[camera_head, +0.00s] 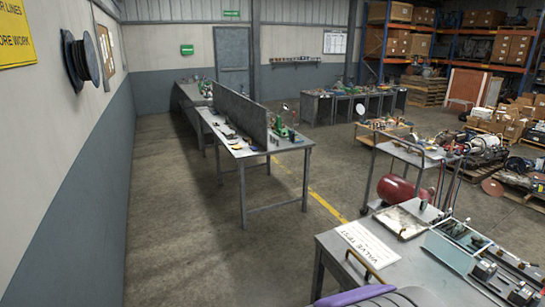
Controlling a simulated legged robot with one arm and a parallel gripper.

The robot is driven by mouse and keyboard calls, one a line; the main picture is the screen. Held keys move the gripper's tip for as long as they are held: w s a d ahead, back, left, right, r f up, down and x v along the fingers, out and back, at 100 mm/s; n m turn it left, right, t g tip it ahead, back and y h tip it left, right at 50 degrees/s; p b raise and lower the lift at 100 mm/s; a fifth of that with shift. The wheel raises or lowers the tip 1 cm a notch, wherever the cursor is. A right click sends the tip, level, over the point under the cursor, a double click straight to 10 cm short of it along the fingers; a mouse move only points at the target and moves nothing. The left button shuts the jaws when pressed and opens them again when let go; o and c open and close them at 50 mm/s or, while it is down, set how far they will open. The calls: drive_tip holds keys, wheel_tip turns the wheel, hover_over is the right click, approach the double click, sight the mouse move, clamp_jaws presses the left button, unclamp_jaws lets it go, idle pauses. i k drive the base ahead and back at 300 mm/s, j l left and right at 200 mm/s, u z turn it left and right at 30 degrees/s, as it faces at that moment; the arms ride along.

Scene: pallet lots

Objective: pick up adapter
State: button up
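I cannot make out an adapter for certain; the items on the tables are small and far off. A grey metal table (272,200) with a dividing panel (240,112) stands mid-room, with several small objects on its top. A nearer workbench (335,240) at the lower right carries a white sign reading "VALVE TEST" (367,245), a light shallow tray (400,222), a glass-like box with parts in it (455,238) and several dark metal fittings (487,270). My gripper is not in view.
A wall with a cable reel (82,62) runs along the left. Bare concrete floor (185,230) lies between it and the tables. A cart (415,158) with a red tank (398,190) stands behind the near workbench. Loaded pallets and racks (455,50) fill the right.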

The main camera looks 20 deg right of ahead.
sight(494, 266)
drive_tip(key=i+z, duration=0.3)
drive_tip(key=i+j+z, duration=0.3)
drive_tip(key=i, duration=0.2)
drive_tip(key=i+j+z, duration=0.15)
drive_tip(key=i+z, duration=0.35)
drive_tip(key=z, duration=0.35)
drive_tip(key=i+j+z, duration=0.1)
drive_tip(key=z, duration=0.4)
drive_tip(key=i+j+z, duration=0.15)
drive_tip(key=z, duration=0.3)
drive_tip(key=i+j+z, duration=0.15)
drive_tip(key=z, duration=0.35)
drive_tip(key=i+j+z, duration=0.2)
drive_tip(key=z, duration=0.25)
drive_tip(key=i+j+z, duration=0.1)
drive_tip(key=j+z, duration=0.35)
drive_tip(key=l, duration=0.1)
